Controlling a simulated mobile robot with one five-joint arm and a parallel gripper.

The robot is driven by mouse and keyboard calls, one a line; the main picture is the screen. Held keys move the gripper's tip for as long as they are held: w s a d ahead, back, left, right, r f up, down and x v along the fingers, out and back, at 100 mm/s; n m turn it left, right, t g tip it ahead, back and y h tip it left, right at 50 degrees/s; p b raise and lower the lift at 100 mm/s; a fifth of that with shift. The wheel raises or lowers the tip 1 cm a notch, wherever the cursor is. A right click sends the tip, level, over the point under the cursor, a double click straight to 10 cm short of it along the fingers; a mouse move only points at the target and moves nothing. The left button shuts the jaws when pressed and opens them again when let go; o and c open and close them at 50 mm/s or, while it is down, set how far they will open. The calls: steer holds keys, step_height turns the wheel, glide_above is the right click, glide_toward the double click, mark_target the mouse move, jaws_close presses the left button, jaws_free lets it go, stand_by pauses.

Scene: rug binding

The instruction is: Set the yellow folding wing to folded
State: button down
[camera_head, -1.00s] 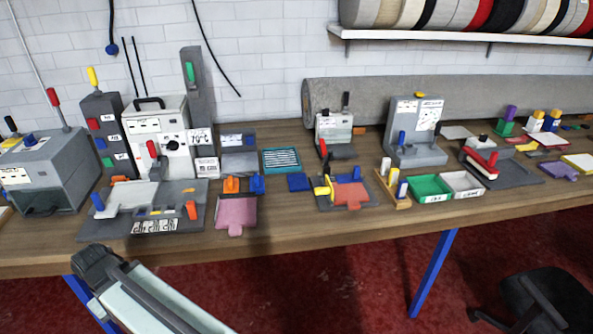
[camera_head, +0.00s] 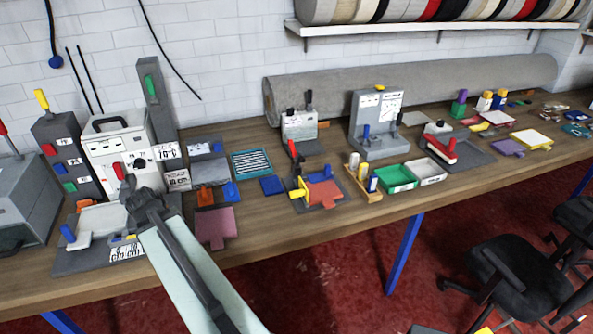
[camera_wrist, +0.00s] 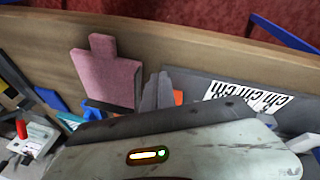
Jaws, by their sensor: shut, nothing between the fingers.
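The yellow folding wing (camera_head: 301,190) appears to be the small yellow piece at the left of a dark fixture (camera_head: 341,204) mid-table, beside an orange-red plate (camera_head: 324,192). It looks raised; its exact angle is too small to tell. My gripper (camera_head: 133,197) is well left of it, over the grey fixture with the blue knob, and is shut and empty. In the wrist view my gripper fingers (camera_wrist: 157,91) are together, between a pink plate (camera_wrist: 104,72) and a white label. The yellow wing is not clearly visible there.
The pink plate (camera_head: 215,227) and a blue square (camera_head: 271,185) lie between my gripper and the wing's fixture. A wooden holder with pegs (camera_head: 363,184) and a green tray (camera_head: 397,178) stand right of it. The table's front edge is clear near the fixture.

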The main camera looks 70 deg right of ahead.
steer(key=s+d+r+m+g+h+p, duration=0.1)
steer(key=s+d+r, duration=0.4)
steer(key=s+d, duration=0.6)
steer(key=s+d+r+m+g+h+p, duration=0.1)
steer(key=s+d+r+m+p, duration=0.3)
steer(key=s+d, duration=0.7)
steer(key=d+r+h, duration=0.1)
steer(key=d+r, duration=0.1)
steer(key=d, duration=0.2)
steer(key=shift+s+g+h, duration=0.3)
steer(key=shift+s, duration=0.05)
steer(key=shift+d, duration=0.1)
steer(key=b+x, duration=0.8)
steer(key=x, duration=0.2)
steer(key=shift+w+f, duration=0.1)
steer(key=shift+f, duration=0.25)
steer(key=s+d, duration=0.2)
steer(key=shift+s+r, duration=0.35)
steer(key=shift+s+d, duration=0.25)
